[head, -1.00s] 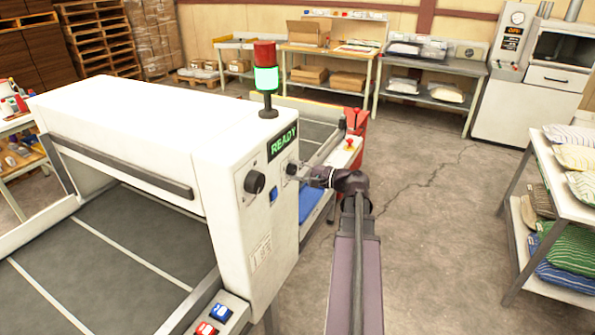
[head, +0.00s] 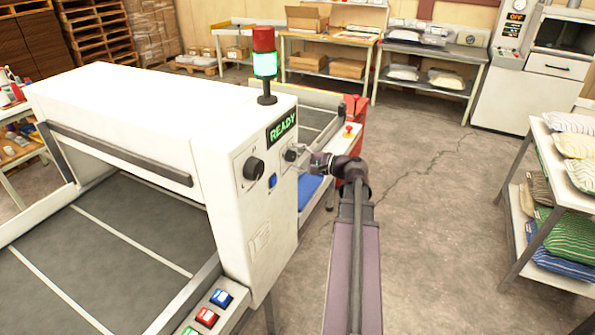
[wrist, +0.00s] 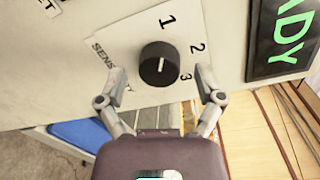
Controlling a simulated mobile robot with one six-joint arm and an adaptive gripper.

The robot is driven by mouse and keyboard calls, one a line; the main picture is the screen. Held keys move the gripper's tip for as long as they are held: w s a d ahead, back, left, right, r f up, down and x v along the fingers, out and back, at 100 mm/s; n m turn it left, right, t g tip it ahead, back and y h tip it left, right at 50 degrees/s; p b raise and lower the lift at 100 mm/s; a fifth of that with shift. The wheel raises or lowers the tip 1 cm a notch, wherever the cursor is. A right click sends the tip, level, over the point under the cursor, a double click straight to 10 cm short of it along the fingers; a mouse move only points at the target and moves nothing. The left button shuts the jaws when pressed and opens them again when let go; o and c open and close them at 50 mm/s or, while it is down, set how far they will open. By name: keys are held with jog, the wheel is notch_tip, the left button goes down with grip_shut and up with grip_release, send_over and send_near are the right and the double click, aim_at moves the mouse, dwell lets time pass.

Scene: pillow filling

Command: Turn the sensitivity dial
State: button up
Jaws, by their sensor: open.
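The sensitivity dial (wrist: 160,64) is a round black knob on a white plate with SENS lettering and the numbers 1, 2 and 3. Its white mark runs nearly upright in the wrist view; I cannot tell which number it marks. My gripper (wrist: 160,74) is open, one finger on each side of the dial, with gaps showing between fingers and knob. In the head view the small dial (head: 291,155) is on the machine's end panel, left of my gripper (head: 304,158).
A green READY display (head: 281,128) is above the dial. A larger black knob (head: 254,169) and a blue button (head: 273,181) are to its left. A shelf with striped pillows (head: 566,150) stands at right; floor between is clear.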

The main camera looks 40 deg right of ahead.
jog(key=shift+m, duration=0.3)
